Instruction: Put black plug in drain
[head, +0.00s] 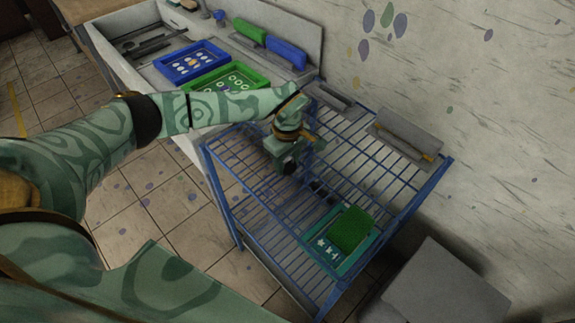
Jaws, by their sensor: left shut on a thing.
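My left gripper (290,165) is over the blue wire rack cart (275,205), pointing down. It is shut on a small dark thing that the gripper mostly hides; I cannot tell if this is the black plug. Small dark pieces (320,187) show at the rack just right of and below the gripper. The pale sink (135,22) is at the upper left, and I cannot make out its drain. My right gripper is not in view.
A green block (350,229) sits on the rack. Grey-handled tools (405,133) lie at the rack's wall side. A grey box (445,290) stands lower right.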

